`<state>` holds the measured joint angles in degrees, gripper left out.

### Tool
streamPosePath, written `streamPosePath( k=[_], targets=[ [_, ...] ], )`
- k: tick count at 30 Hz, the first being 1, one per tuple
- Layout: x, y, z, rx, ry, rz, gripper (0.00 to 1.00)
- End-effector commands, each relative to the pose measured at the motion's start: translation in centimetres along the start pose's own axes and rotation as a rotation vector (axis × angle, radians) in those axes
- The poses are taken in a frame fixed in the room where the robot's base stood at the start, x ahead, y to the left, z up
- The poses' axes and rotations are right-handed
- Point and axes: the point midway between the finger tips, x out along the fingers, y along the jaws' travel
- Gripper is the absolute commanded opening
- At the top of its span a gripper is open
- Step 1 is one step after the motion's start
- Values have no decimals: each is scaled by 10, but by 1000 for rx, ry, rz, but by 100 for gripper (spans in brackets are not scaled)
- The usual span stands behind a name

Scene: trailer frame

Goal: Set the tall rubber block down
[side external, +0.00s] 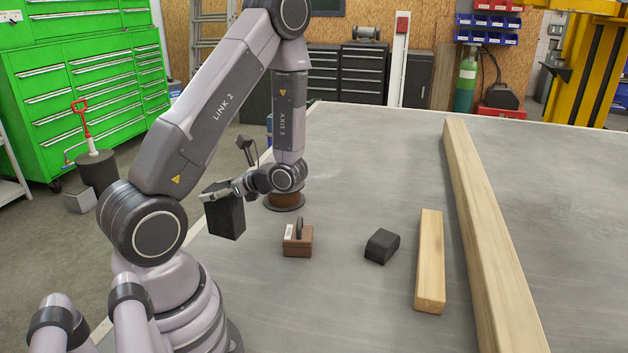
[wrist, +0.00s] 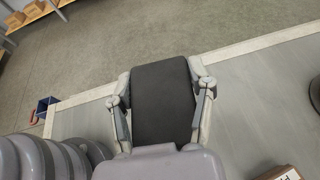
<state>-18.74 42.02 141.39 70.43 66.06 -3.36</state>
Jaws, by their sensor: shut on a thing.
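The tall rubber block (side external: 226,217) is a dark, upright block in the side external view, held by my gripper (side external: 217,192) to the left of the brown box. In the wrist view the block's dark top (wrist: 163,101) fills the space between the two fingers of my gripper (wrist: 161,106), which press on its sides. The block is over or near the table's left edge. I cannot tell whether its bottom touches the table (side external: 330,310).
A brown box with a handle (side external: 298,246), a low black block (side external: 382,246) and a short timber (side external: 430,262) stand to the right. A long timber beam (side external: 490,230) lies beyond. A round brown-and-black object (side external: 284,201) sits behind the box. The table's front middle is clear.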

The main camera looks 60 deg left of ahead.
Motion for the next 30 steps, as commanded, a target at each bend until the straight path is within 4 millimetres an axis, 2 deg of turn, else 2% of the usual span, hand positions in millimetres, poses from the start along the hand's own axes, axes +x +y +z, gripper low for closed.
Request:
streamPosePath(
  k=[5, 9, 12, 18, 23, 30],
  targets=[
    [-29, -43, -15, 64, 25, -155, 13],
    [-67, -91, -31, 141, 37, -334, 13],
    [-97, -119, -40, 191, 34, -451, 13],
    [-141, -152, -50, 253, 17, -603, 13],
    [-152, -170, -57, 268, 11, -640, 13],
    [-152, -223, -83, 265, 10, -639, 13]
  ],
)
